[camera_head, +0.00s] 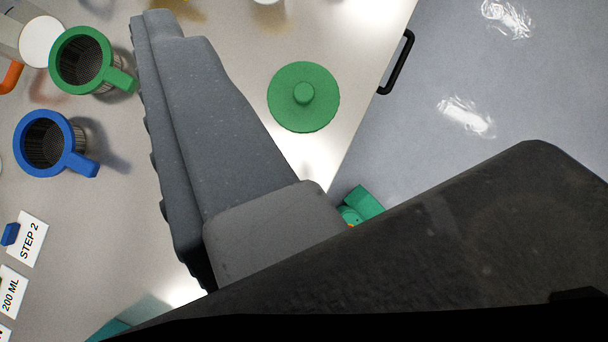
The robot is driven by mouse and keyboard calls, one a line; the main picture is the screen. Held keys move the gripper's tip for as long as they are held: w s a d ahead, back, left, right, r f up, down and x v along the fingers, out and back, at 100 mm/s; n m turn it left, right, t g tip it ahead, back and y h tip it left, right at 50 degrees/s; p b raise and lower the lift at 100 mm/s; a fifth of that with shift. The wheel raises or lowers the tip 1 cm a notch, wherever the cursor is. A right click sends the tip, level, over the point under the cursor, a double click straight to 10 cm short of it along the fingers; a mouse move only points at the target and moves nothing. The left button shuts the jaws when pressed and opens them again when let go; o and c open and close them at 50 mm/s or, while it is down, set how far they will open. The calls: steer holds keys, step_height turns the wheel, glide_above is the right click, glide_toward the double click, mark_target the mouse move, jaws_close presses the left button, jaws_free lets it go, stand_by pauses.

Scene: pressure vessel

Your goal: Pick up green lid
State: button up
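The green lid (287,113) is a round disc with a small raised knob in its middle. It lies on the light table, near the top centre of the view, and is fully visible. One thick grey finger of my gripper (158,25) reaches up the view to the left of the lid, apart from it in the picture. Its ribbed inner face points left with nothing against it. The other finger is not visible, and no object shows in the grip.
A green-rimmed mesh basket (80,60) and a blue-rimmed one (45,143) stand at left. STEP 2 (31,239) and 200 ML (11,291) labels lie below. A grey panel with a black handle (397,63) is right of the lid. A green object (362,201) is partly hidden.

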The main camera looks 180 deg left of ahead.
steer(key=w+d+f+m+g+p, duration=0.35)
steer(key=d+f+m+g, duration=0.2)
steer(key=f, duration=0.55)
steer(key=m+g+p, duration=0.3)
steer(key=m+g, duration=0.2)
steer(key=m, duration=0.2)
glide_above(304, 92)
steer(key=f, duration=1.8)
steer(key=shift+w+a+f, duration=0.1)
steer(key=shift+a+f, duration=0.15)
steer(key=shift+f, duration=0.05)
steer(key=shift+d+f, duration=0.15)
steer(key=shift+f, duration=2.55)
steer(key=c, duration=1)
